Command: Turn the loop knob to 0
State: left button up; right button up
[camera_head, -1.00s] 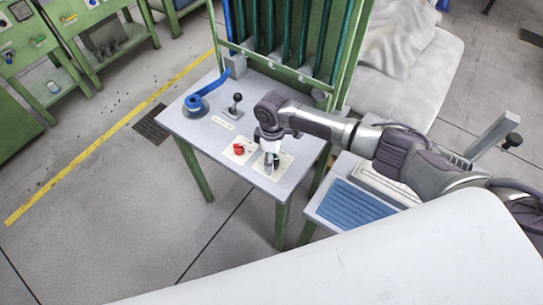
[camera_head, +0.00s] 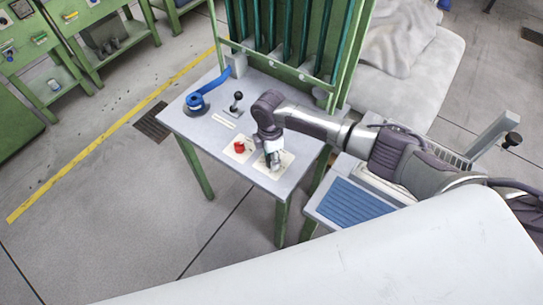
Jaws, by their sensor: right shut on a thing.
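My right gripper (camera_head: 274,162) points down over the right one of two pale plates (camera_head: 285,164) near the front edge of the table. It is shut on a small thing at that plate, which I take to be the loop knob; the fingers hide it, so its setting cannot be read. A red knob (camera_head: 239,147) sits on the left plate (camera_head: 235,155), beside the gripper and apart from it. My left gripper is not in view.
The grey table (camera_head: 200,135) has green legs. A black-topped lever (camera_head: 237,100) and a blue-handled round device (camera_head: 196,101) stand behind and left. A green rack (camera_head: 290,60) rises at the back. A blue-topped surface (camera_head: 355,200) is at right.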

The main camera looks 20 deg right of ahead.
dwell(0.4)
jog(key=o, duration=1.2)
jog(key=shift+c, duration=0.2)
jog(key=shift+r, duration=0.15)
notch_tip(320, 180, up, 12)
jog(key=shift+w, duration=0.45)
jog(key=shift+a+f, duration=0.1)
jog(key=shift+f, duration=0.1)
